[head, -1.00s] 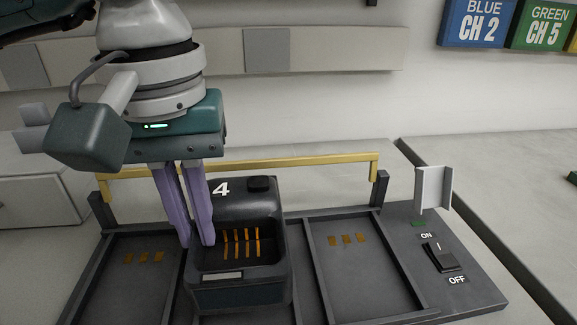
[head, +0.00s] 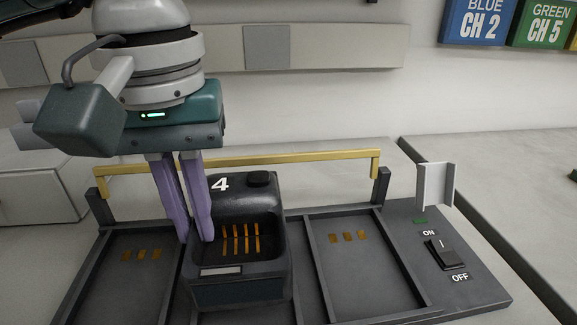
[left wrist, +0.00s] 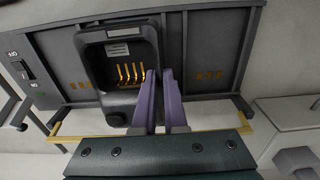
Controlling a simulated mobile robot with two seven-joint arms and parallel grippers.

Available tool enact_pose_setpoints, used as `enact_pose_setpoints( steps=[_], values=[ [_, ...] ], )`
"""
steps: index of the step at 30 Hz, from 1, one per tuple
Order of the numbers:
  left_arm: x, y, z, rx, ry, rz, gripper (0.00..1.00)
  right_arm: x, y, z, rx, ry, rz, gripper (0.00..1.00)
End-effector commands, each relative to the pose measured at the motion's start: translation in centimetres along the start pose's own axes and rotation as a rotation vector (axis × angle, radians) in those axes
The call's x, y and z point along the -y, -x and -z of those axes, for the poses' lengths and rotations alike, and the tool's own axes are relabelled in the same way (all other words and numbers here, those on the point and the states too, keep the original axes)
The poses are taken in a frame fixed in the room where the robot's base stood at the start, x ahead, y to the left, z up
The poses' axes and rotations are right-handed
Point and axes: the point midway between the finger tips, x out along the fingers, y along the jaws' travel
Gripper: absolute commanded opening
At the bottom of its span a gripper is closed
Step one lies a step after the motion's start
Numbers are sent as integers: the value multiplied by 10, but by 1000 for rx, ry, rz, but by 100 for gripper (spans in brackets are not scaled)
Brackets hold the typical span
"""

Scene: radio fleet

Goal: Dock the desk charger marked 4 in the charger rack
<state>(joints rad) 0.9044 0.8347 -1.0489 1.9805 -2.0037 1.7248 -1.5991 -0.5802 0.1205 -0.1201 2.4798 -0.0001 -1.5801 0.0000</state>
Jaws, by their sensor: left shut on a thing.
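The desk charger marked 4 (head: 240,292) is dark, with an empty pocket and copper contacts inside. It stands upright in or just over the middle bay of the charger rack (head: 488,290). My left gripper (head: 195,241) is shut on the charger's left wall, one finger inside the pocket and one outside. The left wrist view shows the charger (left wrist: 91,68), the rack (left wrist: 215,50) and the fingers of my left gripper (left wrist: 160,74). The charger's underside is hidden, so I cannot tell whether it is fully seated. My right gripper is out of view.
The bays on either side, left (head: 135,285) and right (head: 365,275), are empty with copper contacts showing. A yellow bar (head: 290,159) runs along the rack's back. A rocker switch (head: 441,254) marked ON and OFF and a grey upright bracket (head: 436,185) are at the right.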

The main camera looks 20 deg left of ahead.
Motion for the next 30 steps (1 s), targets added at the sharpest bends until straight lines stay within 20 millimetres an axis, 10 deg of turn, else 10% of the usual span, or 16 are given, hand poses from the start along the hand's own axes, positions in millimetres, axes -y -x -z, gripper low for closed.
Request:
enact_pose_setpoints(
  steps=[30],
  values=[
    [0,1,0,-1,0,-1,0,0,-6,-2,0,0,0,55]
  ],
)
